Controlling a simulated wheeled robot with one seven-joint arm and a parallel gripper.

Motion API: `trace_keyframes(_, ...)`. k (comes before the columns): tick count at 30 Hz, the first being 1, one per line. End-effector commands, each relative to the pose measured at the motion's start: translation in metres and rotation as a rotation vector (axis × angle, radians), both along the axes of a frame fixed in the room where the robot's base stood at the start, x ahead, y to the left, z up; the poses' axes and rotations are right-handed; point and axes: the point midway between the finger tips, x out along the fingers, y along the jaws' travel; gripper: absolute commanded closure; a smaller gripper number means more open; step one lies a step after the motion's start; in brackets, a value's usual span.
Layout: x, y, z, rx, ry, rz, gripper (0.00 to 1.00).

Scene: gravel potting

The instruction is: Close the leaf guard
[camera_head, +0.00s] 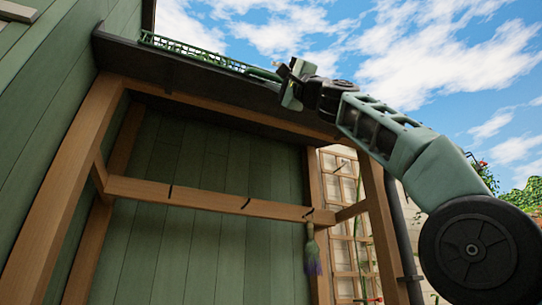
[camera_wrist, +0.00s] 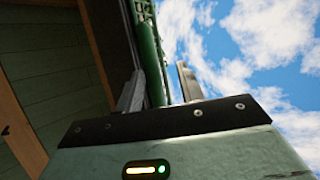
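The leaf guard (camera_head: 195,51) is a long green mesh strip that shows above the dark gutter (camera_head: 190,82) at the roof edge. How far it is raised is hard to tell from below. My gripper (camera_head: 281,82) is at the right end of the guard. In the wrist view the green guard (camera_wrist: 150,50) runs up between the two fingers of my gripper (camera_wrist: 160,88). The left finger is close beside the green bar, and there is a gap to the right finger. The fingers are open around it; contact is unclear.
A wooden frame with a crossbar (camera_head: 215,200) stands below the gutter, and a tasselled brush (camera_head: 312,250) hangs from one of its hooks. A dark downpipe (camera_head: 402,235) runs down on the right. Open sky lies above and right of the gutter.

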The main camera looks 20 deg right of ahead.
Motion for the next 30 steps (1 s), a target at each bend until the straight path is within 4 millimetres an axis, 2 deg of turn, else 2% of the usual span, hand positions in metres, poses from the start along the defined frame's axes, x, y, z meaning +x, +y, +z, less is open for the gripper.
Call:
trace_keyframes(1,-0.005,-0.004,-0.013,-0.001,-0.002,-0.003,0.62)
trace_keyframes(18,-0.052,-0.037,-0.079,-0.001,0.000,-0.003,0.62)
trace_keyframes(24,-0.068,-0.048,-0.098,-0.002,0.000,-0.003,0.62)
trace_keyframes(30,-0.077,-0.054,-0.108,-0.002,0.001,-0.001,0.62)
